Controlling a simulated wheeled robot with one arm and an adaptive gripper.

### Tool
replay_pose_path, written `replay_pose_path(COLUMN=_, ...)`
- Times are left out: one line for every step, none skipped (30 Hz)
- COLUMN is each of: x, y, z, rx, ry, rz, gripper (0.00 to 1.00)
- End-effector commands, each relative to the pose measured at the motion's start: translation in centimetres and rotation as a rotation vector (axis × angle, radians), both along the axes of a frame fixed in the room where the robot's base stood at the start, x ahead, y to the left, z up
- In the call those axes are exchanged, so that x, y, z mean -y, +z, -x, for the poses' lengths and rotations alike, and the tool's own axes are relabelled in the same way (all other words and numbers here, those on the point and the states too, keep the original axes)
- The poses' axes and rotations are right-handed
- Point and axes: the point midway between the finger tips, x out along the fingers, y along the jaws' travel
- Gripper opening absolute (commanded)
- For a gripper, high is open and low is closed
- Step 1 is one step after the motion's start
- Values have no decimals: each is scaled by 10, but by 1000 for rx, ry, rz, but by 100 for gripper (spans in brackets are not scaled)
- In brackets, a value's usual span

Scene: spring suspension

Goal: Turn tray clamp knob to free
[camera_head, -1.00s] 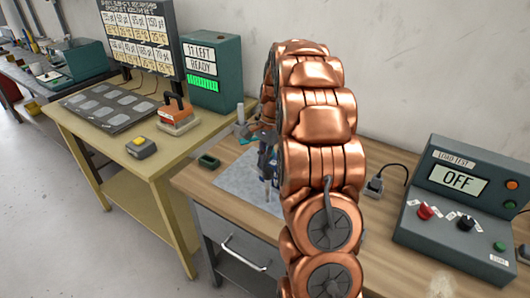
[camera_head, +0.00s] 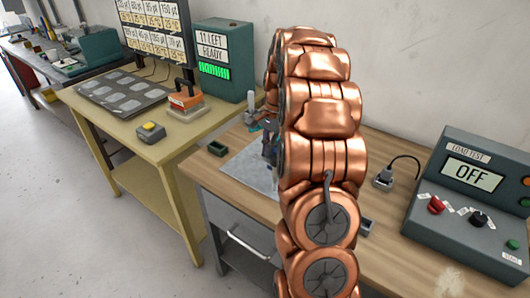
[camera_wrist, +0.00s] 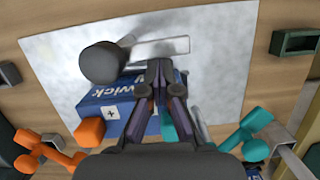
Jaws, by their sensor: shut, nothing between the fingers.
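In the wrist view a dark grey round knob (camera_wrist: 100,62) sits at the left end of a pale metal bar (camera_wrist: 160,50). It may be the tray clamp knob; no marking on it is readable. A blue block with white lettering (camera_wrist: 105,105) lies just below it. My gripper (camera_wrist: 160,68) is shut and empty. Its fingertips appear over the blue block, right of the knob and just below the bar. Contact cannot be told. In the head view my copper arm hides most of the gripper and the work spot on the grey mat (camera_head: 238,170).
Orange (camera_wrist: 90,132) and teal (camera_wrist: 255,120) knobbed parts flank the gripper. A load test box reading OFF (camera_head: 468,172) stands at right. A yellow table (camera_head: 150,155) adjoins at left.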

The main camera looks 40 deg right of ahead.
Motion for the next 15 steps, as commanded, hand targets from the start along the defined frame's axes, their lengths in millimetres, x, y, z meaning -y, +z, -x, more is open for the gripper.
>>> replay_pose_path(x=-7, y=-2, z=0, rx=-6, ry=5, rz=-15, gripper=0)
replay_pose_path(x=-7, y=-1, z=0, rx=-6, ry=5, rz=-15, gripper=0)
replay_pose_path(x=-8, y=-1, z=-1, rx=-7, ry=6, rz=-16, gripper=0)
replay_pose_path(x=-8, y=-1, z=-1, rx=-7, ry=6, rz=-17, gripper=0)
replay_pose_path(x=-9, y=-2, z=-1, rx=-7, ry=7, rz=-18, gripper=0)
replay_pose_path(x=-9, y=-1, z=-1, rx=-7, ry=7, rz=-18, gripper=0)
replay_pose_path(x=-10, y=-2, z=-1, rx=-8, ry=8, rz=-19, gripper=0)
replay_pose_path(x=-10, y=-2, z=-1, rx=-8, ry=8, rz=-19, gripper=0)
replay_pose_path(x=-10, y=-1, z=-1, rx=-9, ry=9, rz=-19, gripper=0)
replay_pose_path(x=-10, y=-1, z=-1, rx=-9, ry=9, rz=-20, gripper=0)
replay_pose_path(x=-10, y=0, z=-1, rx=-9, ry=10, rz=-20, gripper=0)
replay_pose_path(x=-10, y=2, z=-1, rx=-9, ry=10, rz=-20, gripper=0)
replay_pose_path(x=-10, y=4, z=-1, rx=-9, ry=10, rz=-20, gripper=0)
replay_pose_path(x=-9, y=6, z=-1, rx=-9, ry=10, rz=-19, gripper=0)
replay_pose_path(x=-9, y=10, z=-2, rx=-9, ry=10, rz=-18, gripper=0)
